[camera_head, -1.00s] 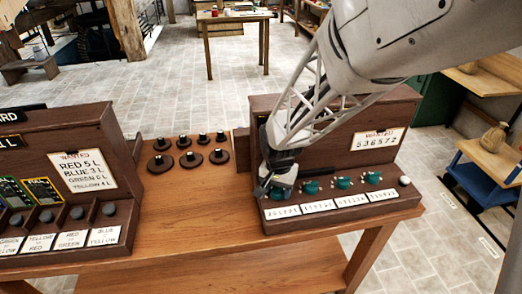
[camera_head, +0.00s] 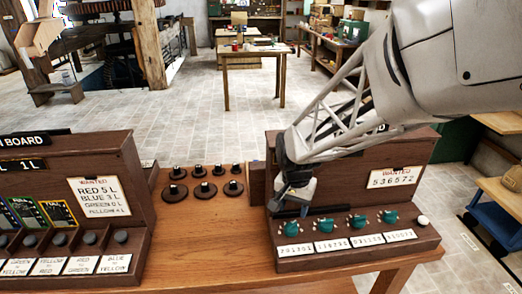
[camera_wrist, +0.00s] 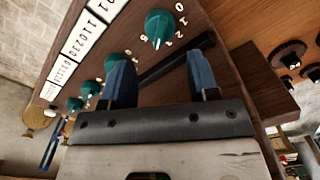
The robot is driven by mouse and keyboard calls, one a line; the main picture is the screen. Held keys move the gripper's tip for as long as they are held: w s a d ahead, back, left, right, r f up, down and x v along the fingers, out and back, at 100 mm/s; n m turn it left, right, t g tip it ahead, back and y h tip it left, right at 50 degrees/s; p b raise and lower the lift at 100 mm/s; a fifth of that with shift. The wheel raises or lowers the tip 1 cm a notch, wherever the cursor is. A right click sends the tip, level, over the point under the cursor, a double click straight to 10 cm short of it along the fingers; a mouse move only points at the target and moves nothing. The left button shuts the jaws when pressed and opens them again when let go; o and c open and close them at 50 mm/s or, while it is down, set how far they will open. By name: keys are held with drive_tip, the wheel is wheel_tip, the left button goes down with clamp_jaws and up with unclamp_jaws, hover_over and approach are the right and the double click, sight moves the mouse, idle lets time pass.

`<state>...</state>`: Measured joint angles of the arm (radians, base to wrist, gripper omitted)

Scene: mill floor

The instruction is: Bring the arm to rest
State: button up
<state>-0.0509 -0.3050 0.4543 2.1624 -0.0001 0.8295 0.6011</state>
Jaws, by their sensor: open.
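My gripper (camera_head: 298,205) is over the left end of the right-hand wooden panel (camera_head: 375,245), above its row of green knobs. In the wrist view its two blue fingers (camera_wrist: 160,82) stand apart with nothing held between them. A green knob (camera_wrist: 159,27) with numbers around it lies just beyond the fingers, and more green knobs (camera_wrist: 115,62) run off to the left. I cannot tell whether a finger touches the panel. My arm covers part of the panel's upright back.
A white "WANTED 536572" card (camera_head: 395,177) is on the panel. A white button (camera_head: 422,220) is at its right end. Several dark round pieces (camera_head: 205,189) stand on the wooden table (camera_head: 215,235). Another panel with a "WANTED" card (camera_head: 99,196) stands left. Tiled floor lies behind.

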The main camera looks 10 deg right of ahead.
drive_tip(key=shift+r, duration=0.1)
idle(0.3)
drive_tip(key=shift+s+d+r, duration=0.1)
drive_tip(key=shift+s+r, duration=0.3)
drive_tip(key=shift+r, duration=0.1)
drive_tip(key=s+d+r+n+t, duration=0.1)
drive_tip(key=s+r+n, duration=0.2)
drive_tip(key=s, duration=0.6)
drive_tip(key=s+d+r+n+t, duration=0.1)
drive_tip(key=s+r+n, duration=0.2)
drive_tip(key=s+r, duration=0.5)
drive_tip(key=shift+s+d+r+t, duration=0.3)
drive_tip(key=shift+s+d, duration=0.05)
drive_tip(key=shift+s, duration=0.5)
drive_tip(key=shift+o, duration=0.3)
